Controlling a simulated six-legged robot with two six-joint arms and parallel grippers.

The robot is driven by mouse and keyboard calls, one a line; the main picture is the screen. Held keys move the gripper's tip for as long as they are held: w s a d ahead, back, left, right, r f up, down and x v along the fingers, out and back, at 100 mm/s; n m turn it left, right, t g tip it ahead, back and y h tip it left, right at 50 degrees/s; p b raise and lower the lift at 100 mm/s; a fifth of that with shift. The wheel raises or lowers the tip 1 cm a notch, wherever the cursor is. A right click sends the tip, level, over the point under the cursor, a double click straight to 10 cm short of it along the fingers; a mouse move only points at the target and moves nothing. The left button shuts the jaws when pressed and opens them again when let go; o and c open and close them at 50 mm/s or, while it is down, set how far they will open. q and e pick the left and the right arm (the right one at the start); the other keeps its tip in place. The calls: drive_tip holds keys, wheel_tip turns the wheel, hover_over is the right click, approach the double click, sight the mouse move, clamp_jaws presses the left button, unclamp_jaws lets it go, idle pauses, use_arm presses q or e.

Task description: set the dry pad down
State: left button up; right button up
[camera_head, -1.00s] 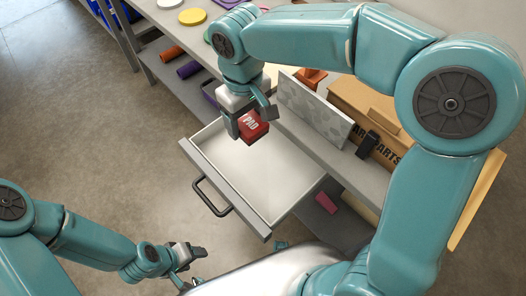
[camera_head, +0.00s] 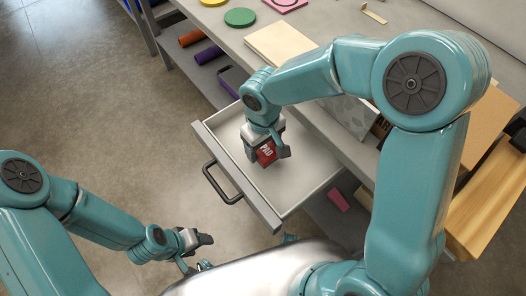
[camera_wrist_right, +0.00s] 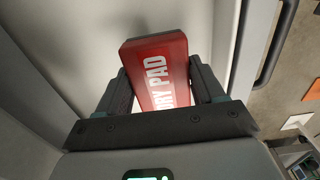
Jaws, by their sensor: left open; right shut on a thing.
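The dry pad (camera_head: 267,152) is a red block with white lettering. My right gripper (camera_head: 268,150) is shut on it and holds it inside the open drawer (camera_head: 310,176), toward its left part in the head view. In the right wrist view the pad (camera_wrist_right: 158,65) sits between both fingers, its label reading "DRY PAD". I cannot tell whether the pad touches the drawer floor. My left gripper (camera_head: 196,250) is open and empty, low on the left, outside the drawer and in front of it.
The drawer has a dark handle (camera_head: 222,184) on its front. The bench top (camera_head: 222,42) behind holds a green disc (camera_head: 240,17), a yellow disc and a pale board (camera_head: 281,45). A pink block (camera_head: 338,200) lies on a lower shelf. The rest of the drawer floor looks bare.

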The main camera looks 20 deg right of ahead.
sight(263, 154)
wheel_tip(263, 154, down, 4)
drive_tip(key=shift+w+r, duration=0.1)
drive_tip(key=shift+w, duration=0.05)
drive_tip(key=shift+r, duration=0.1)
drive_tip(key=shift+b, duration=0.3)
drive_tip(key=shift+f, duration=0.25)
drive_tip(key=o, duration=1)
drive_tip(key=shift+r, duration=0.1)
